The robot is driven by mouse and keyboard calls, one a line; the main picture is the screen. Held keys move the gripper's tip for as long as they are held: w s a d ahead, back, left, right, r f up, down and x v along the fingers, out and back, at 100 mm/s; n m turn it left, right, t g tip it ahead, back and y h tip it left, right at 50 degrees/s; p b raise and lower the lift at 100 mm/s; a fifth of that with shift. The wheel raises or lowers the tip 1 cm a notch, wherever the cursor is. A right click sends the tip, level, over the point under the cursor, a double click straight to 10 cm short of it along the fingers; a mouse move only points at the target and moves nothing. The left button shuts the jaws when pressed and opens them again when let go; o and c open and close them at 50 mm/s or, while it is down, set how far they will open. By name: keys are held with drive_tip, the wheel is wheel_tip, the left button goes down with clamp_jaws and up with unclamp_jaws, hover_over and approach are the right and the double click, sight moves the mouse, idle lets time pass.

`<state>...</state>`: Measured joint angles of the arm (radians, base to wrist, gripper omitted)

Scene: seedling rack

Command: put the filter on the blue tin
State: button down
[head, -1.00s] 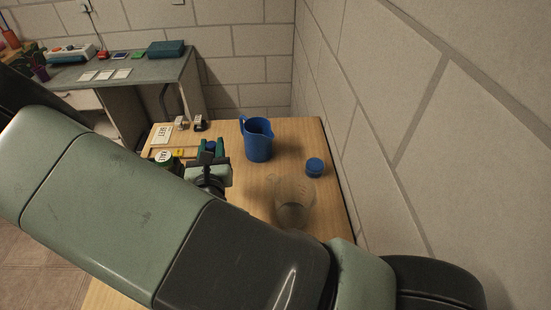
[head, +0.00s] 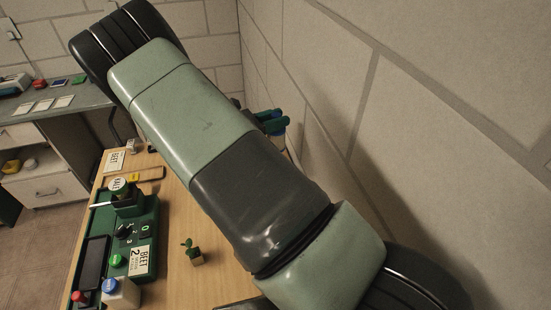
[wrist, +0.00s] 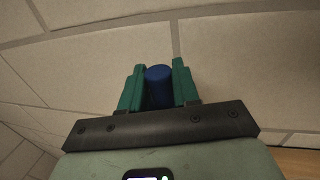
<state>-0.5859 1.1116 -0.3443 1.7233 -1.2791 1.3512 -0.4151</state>
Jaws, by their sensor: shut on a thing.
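My gripper (head: 272,120) is near the side wall in the head view, partly behind my arm. In the wrist view its green fingers (wrist: 159,85) are shut on a small blue cylindrical piece, which I take for the filter (wrist: 159,78). A bit of this blue piece also shows between the fingers in the head view. I cannot make out the blue tin in either current view; my arm covers much of the table in the head view. The wrist view faces mostly bare wall.
A green console (head: 146,222) stands on the wooden table (head: 178,285) at the left. A small seedling (head: 194,254) and a white bottle with a blue cap (head: 121,293) are nearby. The block wall (head: 420,130) closes off the right side. A grey bench (head: 70,110) is at the far left.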

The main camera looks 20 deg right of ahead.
wheel_tip(320, 180, down, 8)
drive_tip(key=shift+f, duration=0.25)
drive_tip(key=shift+f, duration=0.2)
drive_tip(key=c, duration=0.8)
unclamp_jaws()
